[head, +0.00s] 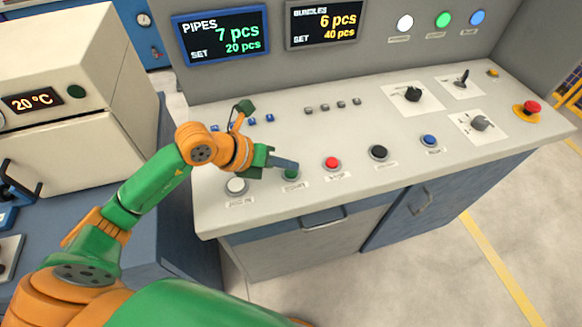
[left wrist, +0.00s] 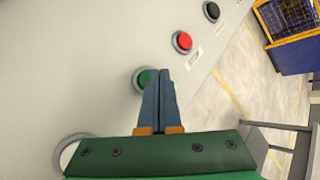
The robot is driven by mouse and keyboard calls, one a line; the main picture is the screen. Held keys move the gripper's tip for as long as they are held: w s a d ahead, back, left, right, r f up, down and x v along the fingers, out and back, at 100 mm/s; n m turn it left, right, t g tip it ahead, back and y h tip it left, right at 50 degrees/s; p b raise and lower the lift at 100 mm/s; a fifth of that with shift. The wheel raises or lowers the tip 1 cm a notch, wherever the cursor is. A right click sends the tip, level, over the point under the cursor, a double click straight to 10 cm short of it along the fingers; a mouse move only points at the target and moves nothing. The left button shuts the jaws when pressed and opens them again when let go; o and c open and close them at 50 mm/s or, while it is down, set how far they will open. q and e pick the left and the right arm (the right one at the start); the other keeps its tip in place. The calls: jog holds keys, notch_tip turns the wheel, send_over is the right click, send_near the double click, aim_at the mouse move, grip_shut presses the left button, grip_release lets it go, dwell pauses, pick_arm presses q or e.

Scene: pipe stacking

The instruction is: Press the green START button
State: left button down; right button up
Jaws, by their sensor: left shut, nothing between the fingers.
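The green START button (head: 291,174) sits in the front row of the console (head: 330,245), between a white button (head: 236,186) and a red button (head: 332,163). My left gripper (head: 296,165) is shut and empty, its fingertips over the green button's upper edge in the head view. In the left wrist view the shut fingers (left wrist: 162,72) partly cover the green button (left wrist: 143,77), which shows at their left side. I cannot tell whether the fingertips touch it. My right gripper is in neither view.
A black button (head: 379,153) and a blue button (head: 430,140) continue the row to the right. A red emergency knob (head: 532,107) stands at the far right. Small switches (head: 333,106) and displays (head: 222,34) lie behind. A white oven-like box (head: 75,85) stands at left.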

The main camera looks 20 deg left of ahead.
aim_at(287, 175)
pick_arm(q)
jog(key=shift+r, duration=0.25)
notch_tip(287, 175, up, 5)
jog(key=p, duration=0.4)
jog(key=shift+r, duration=0.1)
dwell(0.3)
dwell(0.4)
